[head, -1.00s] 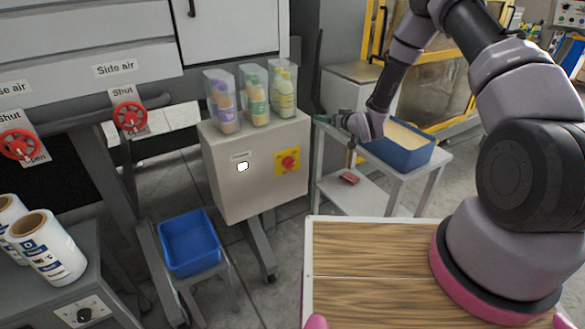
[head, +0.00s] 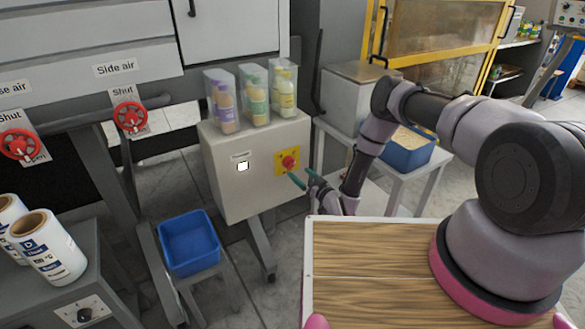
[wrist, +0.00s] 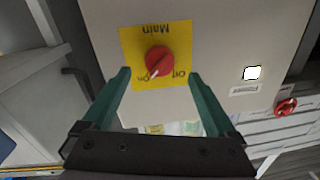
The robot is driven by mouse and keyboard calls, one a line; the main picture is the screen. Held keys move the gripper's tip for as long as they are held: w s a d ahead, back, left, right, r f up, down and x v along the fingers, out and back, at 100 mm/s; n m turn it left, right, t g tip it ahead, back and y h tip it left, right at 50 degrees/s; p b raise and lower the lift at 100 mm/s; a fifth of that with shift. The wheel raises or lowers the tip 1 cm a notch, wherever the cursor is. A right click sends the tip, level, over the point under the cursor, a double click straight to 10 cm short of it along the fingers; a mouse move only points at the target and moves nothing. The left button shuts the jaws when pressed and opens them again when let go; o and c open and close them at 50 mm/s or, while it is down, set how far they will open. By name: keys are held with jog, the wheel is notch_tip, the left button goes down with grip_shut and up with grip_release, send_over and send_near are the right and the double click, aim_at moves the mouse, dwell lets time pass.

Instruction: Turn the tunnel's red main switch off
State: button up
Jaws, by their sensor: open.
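The red main switch (head: 289,161) is a round knob on a yellow plate on the front of a grey cabinet (head: 228,190). In the wrist view the knob (wrist: 158,60) appears upside down, with the labels Main, On and Off on its plate (wrist: 132,42). Its white pointer mark is at the On side. My gripper (head: 301,177) is open and empty, just right of and below the switch in the head view. In the wrist view its green fingertips (wrist: 159,75) lie either side of the knob, apart from it; how far off the panel they are is unclear.
Bottles in clear packs (head: 255,103) stand on the cabinet top. A white indicator (head: 242,166) is left of the switch. A blue bin (head: 188,245) is below left. A side table holds a blue tub (head: 406,158) behind my arm. Red valve wheels (head: 130,118) are at left.

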aim_at(293, 165)
jog(key=x, duration=0.6)
jog(key=shift+w, duration=0.1)
jog(key=c, duration=1.4)
jog(key=shift+o, duration=0.2)
jog(key=shift+n, duration=0.3)
jog(key=n, duration=0.3)
jog(key=shift+d+n+h, duration=0.1)
jog(key=shift+n+h, duration=0.2)
jog(key=shift+n, duration=0.1)
jog(key=n, duration=0.4)
jog(key=shift+r, duration=0.15)
jog(key=n, duration=0.4)
jog(key=shift+h, duration=0.3)
jog(key=n, duration=0.4)
jog(key=shift+r+h, duration=0.1)
jog(key=shift+h, duration=0.2)
jog(key=shift+n, duration=0.4)
